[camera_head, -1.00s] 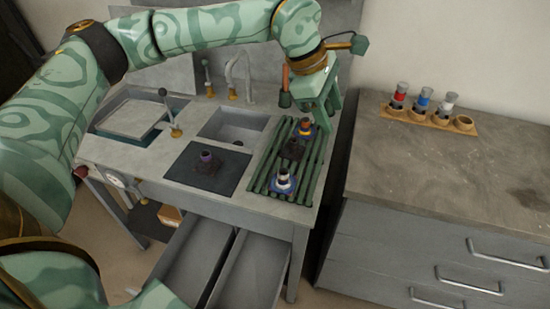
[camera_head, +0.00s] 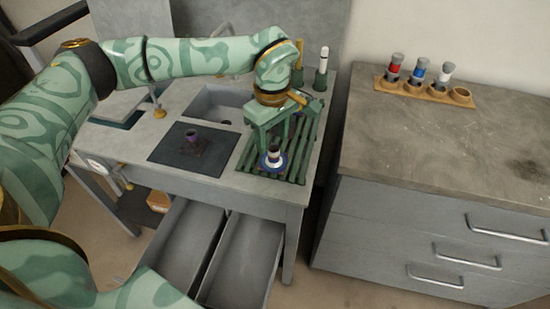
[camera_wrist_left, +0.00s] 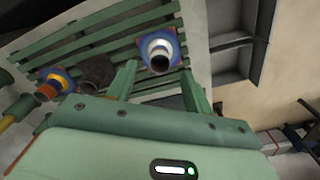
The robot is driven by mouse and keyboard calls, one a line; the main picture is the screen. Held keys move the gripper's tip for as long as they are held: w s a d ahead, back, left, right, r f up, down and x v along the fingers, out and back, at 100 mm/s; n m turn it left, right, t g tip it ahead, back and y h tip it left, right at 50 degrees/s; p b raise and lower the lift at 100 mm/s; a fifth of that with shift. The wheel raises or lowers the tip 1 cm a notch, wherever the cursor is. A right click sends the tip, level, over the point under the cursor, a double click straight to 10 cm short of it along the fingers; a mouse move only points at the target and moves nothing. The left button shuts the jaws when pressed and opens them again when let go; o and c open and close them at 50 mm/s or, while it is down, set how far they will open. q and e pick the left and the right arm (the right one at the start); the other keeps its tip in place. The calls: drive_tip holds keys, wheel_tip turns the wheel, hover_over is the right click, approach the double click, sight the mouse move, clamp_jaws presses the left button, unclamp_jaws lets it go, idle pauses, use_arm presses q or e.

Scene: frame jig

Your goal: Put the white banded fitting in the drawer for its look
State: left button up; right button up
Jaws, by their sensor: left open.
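The white banded fitting (camera_head: 273,153) stands upright on a blue base on the green slatted rack (camera_head: 300,160), near its front. It also shows in the left wrist view (camera_wrist_left: 158,50), just beyond the fingertips. My left gripper (camera_head: 272,142) is open and empty, above and close to the fitting; I cannot tell whether it touches. In the left wrist view its fingers (camera_wrist_left: 158,82) point towards the fitting. Two open drawer bins, a left one (camera_head: 183,240) and a right one (camera_head: 243,260), stand out below the bench and look empty. My right gripper is not in view.
An orange-topped fitting (camera_wrist_left: 52,85) and a dark one (camera_wrist_left: 97,72) also stand on the rack. A dark fitting (camera_head: 193,143) is on the black mat. A wooden holder (camera_head: 425,92) with red, blue and white samples is on the right cabinet (camera_head: 430,150), whose drawers are shut.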

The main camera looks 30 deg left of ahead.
sight(274, 149)
use_arm(q)
wheel_tip(274, 149, down, 6)
drive_tip(key=shift+d+r+b, duration=0.15)
drive_tip(key=shift+r+b, duration=0.1)
drive_tip(key=shift+b, duration=1)
drive_tip(key=shift+r, duration=0.2)
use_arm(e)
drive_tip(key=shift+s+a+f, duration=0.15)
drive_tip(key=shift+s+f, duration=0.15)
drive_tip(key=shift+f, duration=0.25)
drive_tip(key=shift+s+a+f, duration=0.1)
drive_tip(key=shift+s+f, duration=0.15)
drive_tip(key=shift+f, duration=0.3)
use_arm(q)
clamp_jaws()
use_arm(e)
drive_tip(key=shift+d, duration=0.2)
